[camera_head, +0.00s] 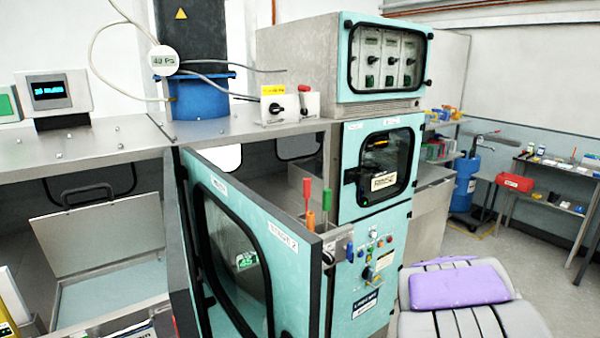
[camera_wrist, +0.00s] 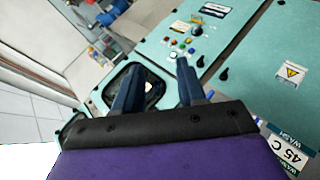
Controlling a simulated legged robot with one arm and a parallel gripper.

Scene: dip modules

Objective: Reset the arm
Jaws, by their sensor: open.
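My gripper (camera_wrist: 158,88) shows in the wrist view as two dark blue fingers set apart, with nothing between them. It faces teal machine panels. A black-framed window (camera_wrist: 105,88) lies behind the left finger, and a control panel with coloured buttons (camera_wrist: 190,42) lies beyond the right one. I cannot tell whether the fingers touch anything. I cannot make out my gripper in the head view.
In the head view, a teal door (camera_head: 232,255) stands open at the front. An upper windowed door (camera_head: 378,165) is shut above a button panel (camera_head: 368,260). An open metal lid (camera_head: 100,235) is at left.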

